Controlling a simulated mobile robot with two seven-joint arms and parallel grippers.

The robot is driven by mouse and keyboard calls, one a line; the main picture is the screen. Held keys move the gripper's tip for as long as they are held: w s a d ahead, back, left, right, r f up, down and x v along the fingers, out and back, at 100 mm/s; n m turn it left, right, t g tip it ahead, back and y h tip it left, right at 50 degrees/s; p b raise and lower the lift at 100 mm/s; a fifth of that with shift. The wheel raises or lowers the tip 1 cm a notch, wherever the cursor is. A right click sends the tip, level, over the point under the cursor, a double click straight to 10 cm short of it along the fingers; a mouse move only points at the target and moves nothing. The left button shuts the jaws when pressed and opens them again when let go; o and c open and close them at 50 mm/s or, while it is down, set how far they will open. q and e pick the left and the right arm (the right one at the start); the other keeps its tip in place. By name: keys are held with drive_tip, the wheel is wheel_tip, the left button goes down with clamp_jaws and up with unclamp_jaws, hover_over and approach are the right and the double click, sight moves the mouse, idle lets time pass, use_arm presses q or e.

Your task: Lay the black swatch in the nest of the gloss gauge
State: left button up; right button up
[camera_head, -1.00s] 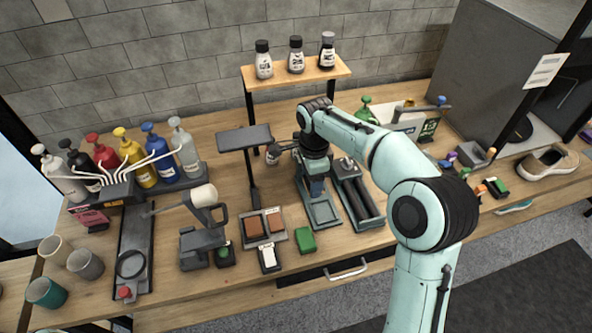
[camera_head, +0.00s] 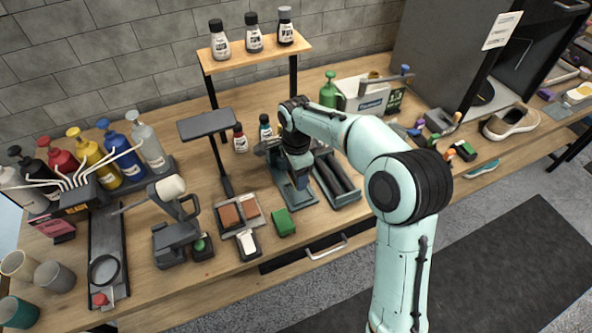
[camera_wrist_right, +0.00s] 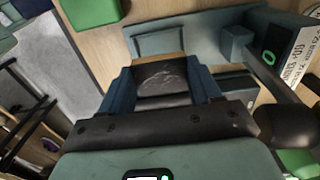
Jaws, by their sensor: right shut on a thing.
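The black swatch (camera_wrist_right: 160,77) is a dark piece with faint pale smudges, held between the blue fingers of my right gripper (camera_wrist_right: 163,84) in the right wrist view. My right gripper (camera_head: 302,186) points down in the head view, and the swatch is hidden there. Below it is a grey-teal tray-like base (camera_head: 293,203), which I take to be the gloss gauge; it also shows in the right wrist view (camera_wrist_right: 185,40). Whether the swatch touches the base, I cannot tell. My left gripper is in neither view.
A tray with dark rollers (camera_head: 343,194) stands close on the right. A green block (camera_head: 284,223) and a swatch tray with a brown piece (camera_head: 251,220) lie to the left. A lamp-like stand (camera_head: 207,124) and a bottle shelf (camera_head: 256,56) rise behind.

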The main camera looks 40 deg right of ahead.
drive_tip(key=b, duration=0.2)
hover_over(296, 193)
drive_tip(key=shift+s+f, duration=0.1)
drive_tip(key=shift+f, duration=2.05)
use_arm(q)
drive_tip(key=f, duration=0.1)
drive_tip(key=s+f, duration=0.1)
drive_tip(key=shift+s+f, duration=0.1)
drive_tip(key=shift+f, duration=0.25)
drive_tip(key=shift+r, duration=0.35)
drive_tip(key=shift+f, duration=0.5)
use_arm(e)
drive_tip(key=shift+f, duration=0.85)
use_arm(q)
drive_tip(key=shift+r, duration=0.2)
use_arm(e)
drive_tip(key=shift+r, duration=0.2)
drive_tip(key=shift+r, duration=0.35)
use_arm(q)
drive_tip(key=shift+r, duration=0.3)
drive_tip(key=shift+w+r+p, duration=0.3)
drive_tip(key=shift+p, duration=0.25)
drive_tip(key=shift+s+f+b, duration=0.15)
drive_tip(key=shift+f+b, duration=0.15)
use_arm(e)
drive_tip(key=shift+f, duration=0.55)
